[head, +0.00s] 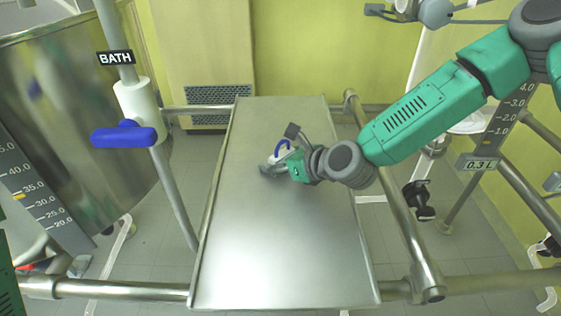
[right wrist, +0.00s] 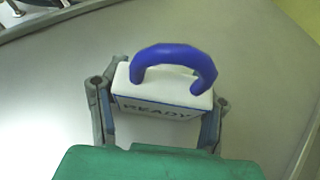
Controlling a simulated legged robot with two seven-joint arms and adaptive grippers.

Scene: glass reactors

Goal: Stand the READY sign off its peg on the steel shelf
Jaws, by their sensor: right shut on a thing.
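The READY sign (right wrist: 160,92) is a white block with a blue loop handle on top and dark lettering on its face. In the right wrist view it sits between the two fingers of my right gripper (right wrist: 158,115), which is shut on it. In the head view the right gripper (head: 274,168) is low over the middle of the steel shelf (head: 275,245), and the sign's blue loop (head: 283,147) shows just behind it. The sign looks upright. Whether its base touches the shelf is hidden. My left gripper is not in view.
A pole with a BATH label (head: 115,58) and a blue-handled valve (head: 124,135) stands left of the shelf. Steel rails (head: 415,240) frame the shelf. The shelf's near part is bare.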

